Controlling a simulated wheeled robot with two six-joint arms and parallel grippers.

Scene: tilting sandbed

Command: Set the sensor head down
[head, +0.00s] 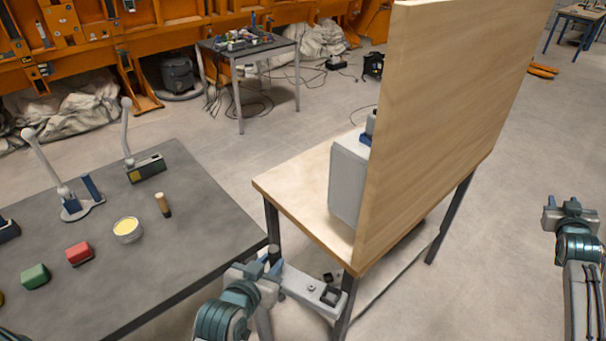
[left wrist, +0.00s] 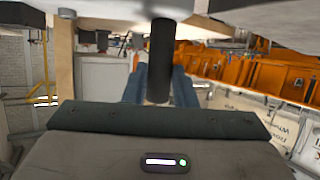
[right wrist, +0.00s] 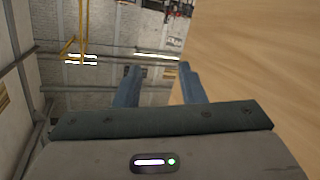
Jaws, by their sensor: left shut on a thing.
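The sensor head (head: 308,288) appears to be a light grey bar with a black square block at its right end and an upright post near its left end. My left gripper (head: 269,268) is shut on the post, which shows in the left wrist view as a dark cylinder (left wrist: 161,62) between the blue fingers. The grey bar (left wrist: 110,9) lies along that view's top edge. The sensor head is held in front of the wooden table's near edge and crosses its front leg in the head view. My right gripper (head: 571,208) is open and empty at the far right.
A tall wooden panel (head: 450,110) stands on the wooden table (head: 290,190), with a grey box (head: 347,180) beside it. The dark table (head: 195,225) at left bears a yellow-topped tin (head: 127,230), a red block (head: 79,253) and a green block (head: 35,276). Its right front is bare.

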